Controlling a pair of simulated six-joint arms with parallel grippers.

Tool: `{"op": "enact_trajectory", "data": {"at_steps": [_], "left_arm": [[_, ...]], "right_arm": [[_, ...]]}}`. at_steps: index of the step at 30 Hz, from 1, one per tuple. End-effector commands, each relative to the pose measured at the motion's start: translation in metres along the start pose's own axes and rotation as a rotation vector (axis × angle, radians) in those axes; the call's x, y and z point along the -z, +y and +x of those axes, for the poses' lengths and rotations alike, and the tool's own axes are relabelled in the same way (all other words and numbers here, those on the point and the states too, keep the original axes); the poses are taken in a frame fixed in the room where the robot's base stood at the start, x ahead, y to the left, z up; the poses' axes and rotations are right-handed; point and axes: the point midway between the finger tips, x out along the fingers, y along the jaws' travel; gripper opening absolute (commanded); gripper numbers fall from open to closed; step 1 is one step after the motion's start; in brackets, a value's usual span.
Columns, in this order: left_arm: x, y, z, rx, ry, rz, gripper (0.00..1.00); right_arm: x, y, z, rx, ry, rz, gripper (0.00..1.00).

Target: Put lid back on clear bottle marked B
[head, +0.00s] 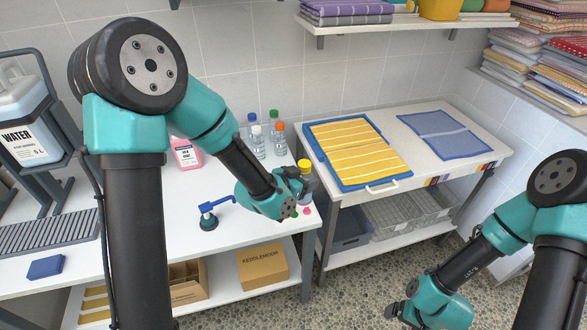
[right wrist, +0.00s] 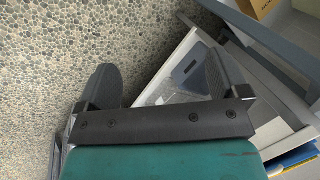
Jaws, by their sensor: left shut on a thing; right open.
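A clear bottle with a yellow top (head: 304,164) stands near the right end of the white table. My left gripper (head: 297,186) is at its side and looks shut on it; the fingers and wrist hide part of the bottle, and no letter can be read. Small coloured caps, one of them pink (head: 306,211), lie on the table just below the gripper. Several clear bottles (head: 258,142) with blue, white, green and orange tops stand further back. My right gripper (head: 391,311) is open and empty above the floor; it also shows in the right wrist view (right wrist: 166,84).
A blue pump head (head: 208,215) stands left of my left gripper. A pink bottle (head: 186,153) is behind my left arm. A blue block (head: 45,267) lies at the far left.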

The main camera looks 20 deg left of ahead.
Motion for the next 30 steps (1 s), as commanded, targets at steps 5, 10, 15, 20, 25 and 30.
{"op": "enact_trajectory", "data": {"at_steps": [5,10,15,20,25,30], "left_arm": [[0.008,0.034,0.001,-0.099,0.001,0.041,0.16],[0.012,0.049,0.002,-0.143,0.0,0.06,0.16],[0.012,0.051,0.002,-0.149,0.0,0.062,0.16],[0.012,0.051,0.002,-0.148,0.0,0.061,0.0],[0.012,0.05,0.002,-0.148,0.0,0.061,0.0],[0.012,0.05,0.002,-0.147,0.001,0.061,0.0]], "right_arm": [[0.0,0.0,0.0,0.0,0.0,0.0,0.93],[0.0,0.0,0.0,0.0,0.0,0.0,0.93],[0.0,0.0,0.0,0.0,0.0,0.0,0.93],[0.0,0.0,0.0,0.0,0.0,0.0,0.89],[0.008,-0.006,0.0,0.003,-0.003,-0.047,0.73],[0.035,-0.03,-0.002,0.011,-0.02,-0.231,0.59]]}}
